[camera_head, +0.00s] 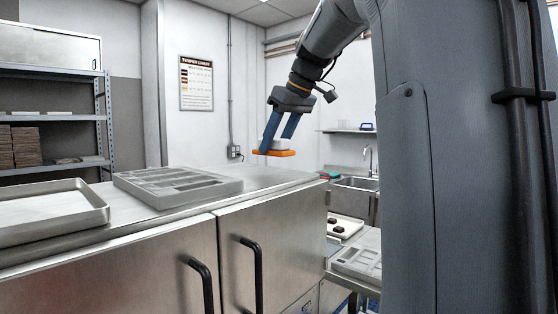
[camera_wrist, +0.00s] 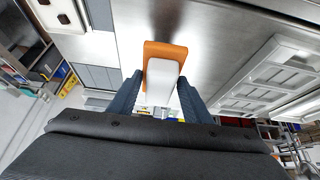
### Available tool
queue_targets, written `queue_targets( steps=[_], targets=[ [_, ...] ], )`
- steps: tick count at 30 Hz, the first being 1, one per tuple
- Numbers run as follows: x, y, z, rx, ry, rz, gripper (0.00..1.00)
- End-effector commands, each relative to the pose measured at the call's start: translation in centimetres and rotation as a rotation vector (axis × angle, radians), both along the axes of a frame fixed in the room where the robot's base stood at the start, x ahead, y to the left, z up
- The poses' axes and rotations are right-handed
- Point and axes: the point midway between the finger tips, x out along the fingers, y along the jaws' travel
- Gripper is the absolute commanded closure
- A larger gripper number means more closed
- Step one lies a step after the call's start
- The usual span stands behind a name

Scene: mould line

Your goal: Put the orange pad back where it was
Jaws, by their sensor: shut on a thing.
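The orange pad (camera_head: 288,154) is a flat orange slab with a white block (camera_head: 277,145) on top. My gripper (camera_head: 272,146) has blue-grey fingers and is shut on the pad by its white part. The exact height of the pad above that surface cannot be told.
A grey compartment tray (camera_head: 178,186) and a shallow metal tray (camera_head: 50,210) stand on the steel counter (camera_head: 262,180). Its right part is clear. A sink (camera_head: 356,184), a tray with dark pieces (camera_head: 342,227) and another grey tray (camera_head: 360,262) are lower right.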

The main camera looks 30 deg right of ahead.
Motion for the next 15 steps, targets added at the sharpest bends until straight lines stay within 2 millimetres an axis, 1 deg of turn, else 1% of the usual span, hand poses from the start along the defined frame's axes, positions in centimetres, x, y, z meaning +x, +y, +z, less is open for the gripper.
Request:
queue_targets(
  steps=[5,9,12,15],
  targets=[
    [-0.2,-0.4,-1.5,0.002,0.002,-0.008,0.80],
    [-0.2,-0.4,-3.6,0.001,0.003,-0.008,0.80],
    [-0.2,-0.3,-4.6,0.001,0.001,-0.006,0.80],
    [-0.1,-0.3,-4.9,-0.001,-0.001,-0.005,0.80]
  ],
)
